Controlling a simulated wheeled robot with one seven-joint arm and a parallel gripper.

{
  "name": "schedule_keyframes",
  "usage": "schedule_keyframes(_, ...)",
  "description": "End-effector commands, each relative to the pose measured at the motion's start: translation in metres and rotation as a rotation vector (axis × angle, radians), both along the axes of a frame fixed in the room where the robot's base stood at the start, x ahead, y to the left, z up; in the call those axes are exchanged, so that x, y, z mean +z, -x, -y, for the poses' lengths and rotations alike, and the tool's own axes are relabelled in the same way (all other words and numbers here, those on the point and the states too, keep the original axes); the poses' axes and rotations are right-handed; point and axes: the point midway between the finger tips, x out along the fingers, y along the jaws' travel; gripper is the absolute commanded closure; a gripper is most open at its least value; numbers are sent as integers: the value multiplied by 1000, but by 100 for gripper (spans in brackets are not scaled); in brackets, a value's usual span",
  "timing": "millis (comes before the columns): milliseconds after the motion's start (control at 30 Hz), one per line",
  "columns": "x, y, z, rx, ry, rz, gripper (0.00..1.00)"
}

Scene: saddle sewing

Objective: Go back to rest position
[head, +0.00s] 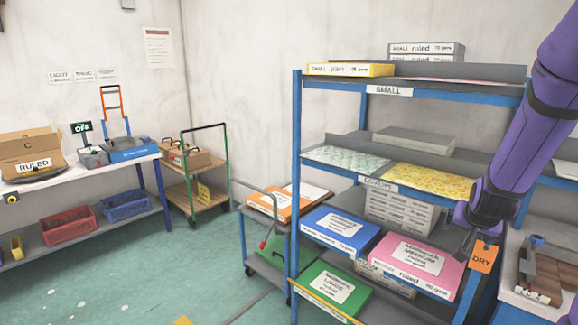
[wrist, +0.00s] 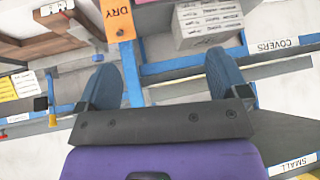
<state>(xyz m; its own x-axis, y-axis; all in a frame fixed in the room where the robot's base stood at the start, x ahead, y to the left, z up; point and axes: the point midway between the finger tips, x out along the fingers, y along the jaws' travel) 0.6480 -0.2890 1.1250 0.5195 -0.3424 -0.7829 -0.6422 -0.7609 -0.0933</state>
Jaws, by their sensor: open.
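My purple arm comes in from the right in the head view, with my gripper (head: 466,243) in front of the right end of the blue shelving rack (head: 296,180). In the wrist view my gripper (wrist: 163,85) has its two blue-grey fingers wide apart, with nothing between them. An orange DRY tag (head: 484,257) hangs at the rack's right post, close beside the gripper in the head view. The tag also shows in the wrist view (wrist: 117,18), above the left finger.
A pink ruled pack (head: 418,262) and a blue pack (head: 340,232) lie on the rack's lower shelf. A bench with a brown wooden block (head: 540,280) stands at right. A green-framed cart (head: 195,185) and a worktable (head: 90,170) stand at left. Green floor (head: 140,270) is open at front left.

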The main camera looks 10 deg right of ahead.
Motion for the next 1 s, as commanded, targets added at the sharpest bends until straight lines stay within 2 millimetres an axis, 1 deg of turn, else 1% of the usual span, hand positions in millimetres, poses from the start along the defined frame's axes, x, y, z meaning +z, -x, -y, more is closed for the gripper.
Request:
schedule_keyframes(33,16,1,-16,38,-17,5,7)
schedule_keyframes(167,48,10,-52,130,-58,-7,7)
schedule_keyframes(267,71,21,-78,204,-79,-21,7)
schedule_keyframes(400,102,43,-113,307,-95,-43,7)
schedule_keyframes(467,115,54,-127,349,-99,-55,7)
schedule_keyframes(567,133,76,-149,420,-95,-77,7)
schedule_keyframes(700,156,111,-176,513,-81,-111,7)
schedule_keyframes(833,173,147,-196,592,-54,-146,7)
schedule_keyframes(1000,186,189,-212,666,-15,-191,7)
